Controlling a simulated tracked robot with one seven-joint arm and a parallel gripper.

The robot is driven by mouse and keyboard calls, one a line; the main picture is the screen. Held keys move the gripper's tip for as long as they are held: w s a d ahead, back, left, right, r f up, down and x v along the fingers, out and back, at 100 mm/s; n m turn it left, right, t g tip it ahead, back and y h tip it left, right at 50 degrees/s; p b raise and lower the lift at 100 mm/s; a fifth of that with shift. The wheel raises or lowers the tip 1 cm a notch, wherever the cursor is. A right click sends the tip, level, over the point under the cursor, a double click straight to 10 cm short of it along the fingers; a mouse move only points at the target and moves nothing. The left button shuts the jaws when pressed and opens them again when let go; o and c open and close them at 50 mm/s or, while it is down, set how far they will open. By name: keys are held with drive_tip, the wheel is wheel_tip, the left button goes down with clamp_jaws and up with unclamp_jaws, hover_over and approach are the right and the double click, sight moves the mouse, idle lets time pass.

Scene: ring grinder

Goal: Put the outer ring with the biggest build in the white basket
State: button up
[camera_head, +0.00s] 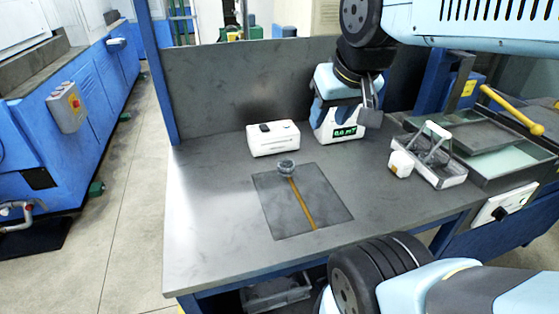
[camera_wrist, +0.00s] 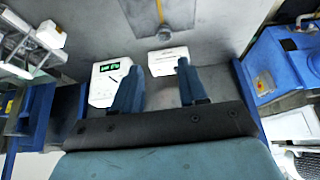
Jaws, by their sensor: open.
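A small dark grey ring-shaped piece (camera_head: 287,167) sits at the back edge of the dark mat (camera_head: 325,190); whether it is one ring or several stacked is too small to tell. It also shows in the wrist view (camera_wrist: 162,34). A pale wire-handled basket (camera_head: 446,174) stands at the right of the table, and part of it shows at the left of the wrist view (camera_wrist: 22,68). My gripper (camera_head: 370,105) hangs over the white device at the back of the table. In the wrist view its two blue fingers (camera_wrist: 157,68) are apart with nothing held between them.
A white device with a green display (camera_head: 338,130) stands below my gripper. A white box (camera_head: 273,138) is left of it, and a small white block (camera_head: 401,163) is beside the basket. A grey panel (camera_head: 235,85) backs the table. The front left tabletop is clear.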

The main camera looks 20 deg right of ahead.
drive_tip(key=shift+o, duration=1.4)
drive_tip(key=shift+w, duration=0.25)
drive_tip(key=o, duration=0.6)
drive_tip(key=w+f+g, duration=0.1)
drive_tip(key=w, duration=0.5)
drive_tip(key=shift+w+a+f+n+g+h, duration=0.15)
drive_tip(key=shift+a+n+g+h, duration=0.15)
drive_tip(key=shift+n, duration=0.1)
drive_tip(key=n+g, duration=0.3)
drive_tip(key=g, duration=0.1)
hover_over(286, 161)
drive_tip(key=s, duration=0.2)
wheel_tip(286, 161, down, 13)
drive_tip(key=f, duration=0.8)
drive_tip(key=shift+w+a, duration=0.15)
drive_tip(key=shift+a, duration=0.25)
drive_tip(key=shift+s+f, duration=0.2)
drive_tip(key=shift+f, duration=2.4)
